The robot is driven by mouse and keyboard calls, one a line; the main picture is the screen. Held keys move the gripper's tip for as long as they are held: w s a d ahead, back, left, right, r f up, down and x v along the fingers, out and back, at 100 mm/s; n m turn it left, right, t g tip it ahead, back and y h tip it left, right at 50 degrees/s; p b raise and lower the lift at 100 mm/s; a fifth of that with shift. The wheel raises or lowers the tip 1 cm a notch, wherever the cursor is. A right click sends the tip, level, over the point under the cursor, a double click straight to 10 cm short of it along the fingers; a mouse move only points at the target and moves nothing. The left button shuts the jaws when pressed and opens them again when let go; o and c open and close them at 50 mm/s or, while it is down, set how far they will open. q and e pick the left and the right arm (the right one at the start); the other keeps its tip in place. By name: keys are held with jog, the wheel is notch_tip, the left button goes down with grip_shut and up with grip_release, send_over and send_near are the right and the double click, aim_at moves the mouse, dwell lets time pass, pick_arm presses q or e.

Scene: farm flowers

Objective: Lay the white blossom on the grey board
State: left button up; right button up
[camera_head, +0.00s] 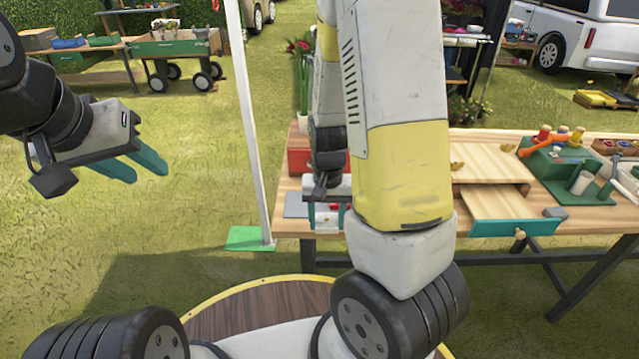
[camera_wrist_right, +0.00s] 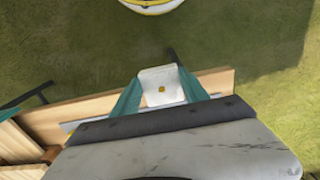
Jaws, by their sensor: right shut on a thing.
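The white blossom (camera_wrist_right: 161,80), squarish with a yellow centre, is between the teal fingers of my right gripper (camera_wrist_right: 161,94) in the right wrist view. That gripper is shut on it. A grey board (camera_head: 295,204) lies at the table's front left corner, partly hidden by the gripper. My left gripper (camera_head: 147,172) is open and empty over the grass at the left, away from the table.
The wooden table (camera_head: 292,225) carries a red box (camera_head: 299,160) behind the grey board, a wooden stand with a drawer (camera_head: 512,207) and a green tray of tools (camera_head: 565,180). A white post (camera_head: 252,130) on a green base stands left of the table.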

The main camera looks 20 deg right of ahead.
send_over(303, 206)
jog(key=shift+a+f, duration=0.1)
jog(key=shift+f, duration=2.4)
jog(key=shift+f, duration=0.15)
jog(key=o, duration=1.3)
jog(key=shift+o, duration=0.2)
